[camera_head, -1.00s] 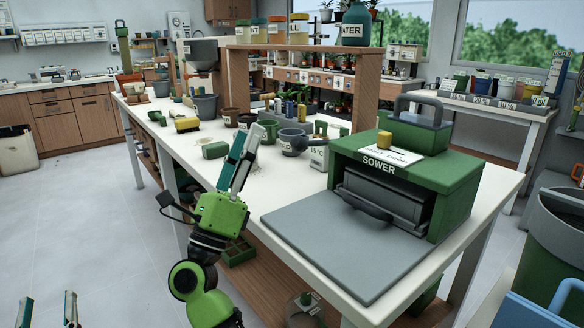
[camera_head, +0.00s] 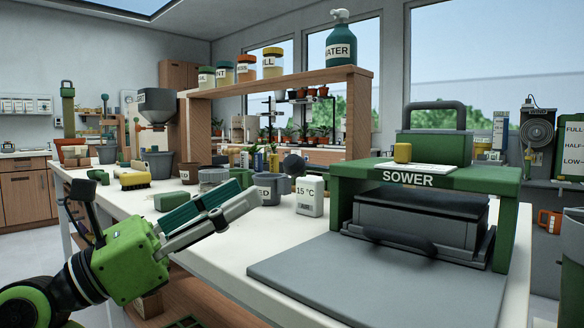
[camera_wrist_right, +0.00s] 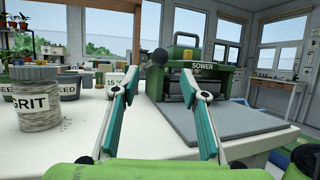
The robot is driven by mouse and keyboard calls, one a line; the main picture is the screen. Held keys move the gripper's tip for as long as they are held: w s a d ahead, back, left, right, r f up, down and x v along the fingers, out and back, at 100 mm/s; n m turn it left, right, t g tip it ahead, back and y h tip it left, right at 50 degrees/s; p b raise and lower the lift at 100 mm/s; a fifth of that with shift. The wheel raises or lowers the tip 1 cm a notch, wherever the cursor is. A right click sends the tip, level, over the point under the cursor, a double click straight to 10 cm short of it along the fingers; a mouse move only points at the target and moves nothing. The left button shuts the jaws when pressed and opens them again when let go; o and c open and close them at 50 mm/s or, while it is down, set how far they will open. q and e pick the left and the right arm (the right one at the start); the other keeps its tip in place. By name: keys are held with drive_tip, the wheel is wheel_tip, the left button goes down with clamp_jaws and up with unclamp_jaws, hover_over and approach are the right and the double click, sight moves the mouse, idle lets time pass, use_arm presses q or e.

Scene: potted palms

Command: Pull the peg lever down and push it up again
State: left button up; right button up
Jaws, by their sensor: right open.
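The green sower (camera_head: 425,178), labelled SOWER, stands on the white table at the right, with a dark front drawer and handle. It also shows in the right wrist view (camera_wrist_right: 202,66). A dark round knob (camera_head: 293,165) shows left of the sower and in the right wrist view (camera_wrist_right: 160,61); it may be the peg lever's end, but its rod is not clear. My right gripper (camera_head: 246,194) is open and empty, left of the sower and apart from it. In the wrist view its fingers (camera_wrist_right: 165,76) spread either side of the knob, which looks farther away. My left gripper is out of view.
A grey plate (camera_head: 385,285) lies before the sower. A 15 °C box (camera_head: 309,196) and a grey SEED pot (camera_head: 268,188) stand left of it. A GRIT jar (camera_wrist_right: 38,100) is at the wrist view's left. A wooden shelf (camera_head: 285,80) rises behind.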

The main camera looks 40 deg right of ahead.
sight(284, 169)
drive_tip(key=p+x, duration=0.1)
drive_tip(key=x, duration=1)
drive_tip(key=shift+d+r+p, duration=0.1)
drive_tip(key=shift+p, duration=0.2)
clamp_jaws()
